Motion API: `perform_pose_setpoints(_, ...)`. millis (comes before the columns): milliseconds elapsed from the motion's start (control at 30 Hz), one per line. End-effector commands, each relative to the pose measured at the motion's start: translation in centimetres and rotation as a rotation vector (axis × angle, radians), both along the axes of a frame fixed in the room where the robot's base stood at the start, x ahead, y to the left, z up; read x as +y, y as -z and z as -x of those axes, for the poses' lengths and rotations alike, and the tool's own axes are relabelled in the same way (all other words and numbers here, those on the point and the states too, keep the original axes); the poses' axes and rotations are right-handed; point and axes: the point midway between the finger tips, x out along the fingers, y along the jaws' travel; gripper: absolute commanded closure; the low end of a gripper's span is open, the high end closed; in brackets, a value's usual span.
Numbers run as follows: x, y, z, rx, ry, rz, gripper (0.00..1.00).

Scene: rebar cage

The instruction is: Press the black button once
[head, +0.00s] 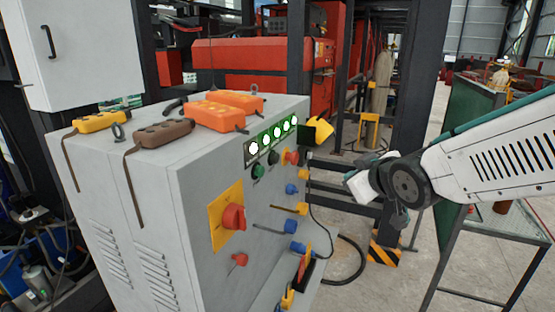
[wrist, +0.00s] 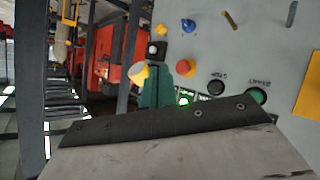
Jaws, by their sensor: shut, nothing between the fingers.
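The black button (head: 273,157) is on the front of the grey control cabinet (head: 190,215), between a green button (head: 258,171) and a red button (head: 291,157). In the wrist view the black button (wrist: 216,87) shows clearly, between the green button (wrist: 257,96) and the red one (wrist: 185,68). My gripper (head: 350,181) is shut and empty. It is in the air to the right of the buttons, apart from the panel. A grey plate with a dark edge, which seems part of my gripper, fills the bottom of the wrist view.
A row of lit lamps (head: 272,138) is above the buttons. A yellow fixture (head: 318,131) sticks out at the panel's upper right. Several knobs and a red rotary switch (head: 233,217) are lower on the panel. A metal-framed table (head: 490,222) stands at right.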

Motion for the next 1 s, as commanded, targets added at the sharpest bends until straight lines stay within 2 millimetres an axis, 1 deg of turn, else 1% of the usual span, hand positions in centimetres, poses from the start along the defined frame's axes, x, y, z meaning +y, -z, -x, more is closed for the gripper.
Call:
perform_pose_setpoints(33,1.7,0.1,-0.8,-0.046,-0.048,-0.005,1.0)
perform_pose_setpoints(100,3.4,-0.3,-1.6,-0.107,-0.098,-0.017,1.0)
perform_pose_setpoints(200,4.9,-0.6,-2.1,-0.161,-0.144,-0.027,1.0)
perform_pose_setpoints(300,5.5,-0.8,-2.2,-0.183,-0.16,-0.033,1.0)
perform_pose_setpoints(600,5.5,-0.8,-2.3,-0.185,-0.16,-0.034,1.0)
perform_pose_setpoints(733,6.0,-0.9,-2.4,-0.184,-0.159,-0.035,1.0)
perform_pose_setpoints(867,7.3,-0.8,-2.9,-0.182,-0.162,-0.034,1.0)
perform_pose_setpoints(1000,9.2,-0.8,-3.5,-0.182,-0.162,-0.034,1.0)
